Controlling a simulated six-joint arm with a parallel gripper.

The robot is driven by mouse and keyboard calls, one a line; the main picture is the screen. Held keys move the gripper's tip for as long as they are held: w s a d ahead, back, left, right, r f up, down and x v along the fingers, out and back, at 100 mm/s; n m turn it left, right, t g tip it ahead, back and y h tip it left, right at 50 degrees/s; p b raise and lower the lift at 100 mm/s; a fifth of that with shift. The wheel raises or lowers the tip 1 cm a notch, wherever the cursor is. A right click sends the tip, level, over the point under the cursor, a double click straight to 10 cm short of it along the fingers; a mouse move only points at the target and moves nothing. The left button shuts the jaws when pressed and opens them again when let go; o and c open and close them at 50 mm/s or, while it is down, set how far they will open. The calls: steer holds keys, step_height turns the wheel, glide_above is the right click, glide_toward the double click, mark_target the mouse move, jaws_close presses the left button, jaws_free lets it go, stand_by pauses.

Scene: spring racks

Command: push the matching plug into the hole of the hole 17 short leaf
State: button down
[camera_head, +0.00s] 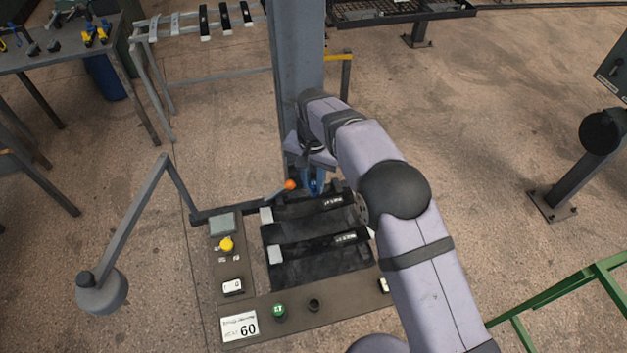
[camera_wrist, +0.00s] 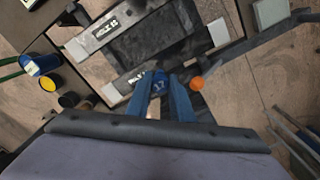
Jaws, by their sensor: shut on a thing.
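My gripper (camera_wrist: 168,98) is shut on a blue plug (camera_wrist: 159,83) with what reads as 17 on it. In the head view my gripper (camera_head: 315,182) is at the back edge of the dark board, partly behind my arm. The nearer leaf in the wrist view (camera_wrist: 122,86) has a light end and a label partly hidden by the fingers. In the head view this dark leaf (camera_head: 292,207) lies at the back, its label too small to read surely. The plug overlaps the leaf's edge in the wrist view; its hole is hidden, and I cannot tell whether they touch.
A second labelled leaf (camera_head: 310,248) lies in front. An orange ball-ended lever (camera_head: 290,185) is close beside my gripper. The panel has a yellow button (camera_head: 227,244), a green round piece (camera_head: 279,310) and a card marked 60 (camera_head: 239,327). A grey post stands behind.

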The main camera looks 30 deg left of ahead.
mark_target(313, 196)
steer(key=shift+f+b, duration=1.5)
steer(key=shift+f, duration=0.85)
steer(key=shift+f+b, duration=0.45)
steer(key=shift+f, duration=0.8)
stand_by(2.1)
steer(key=c, duration=1.5)
jaws_free()
steer(key=shift+r, duration=0.1)
steer(key=shift+r+b, duration=1.45)
steer(key=shift+r, duration=2.1)
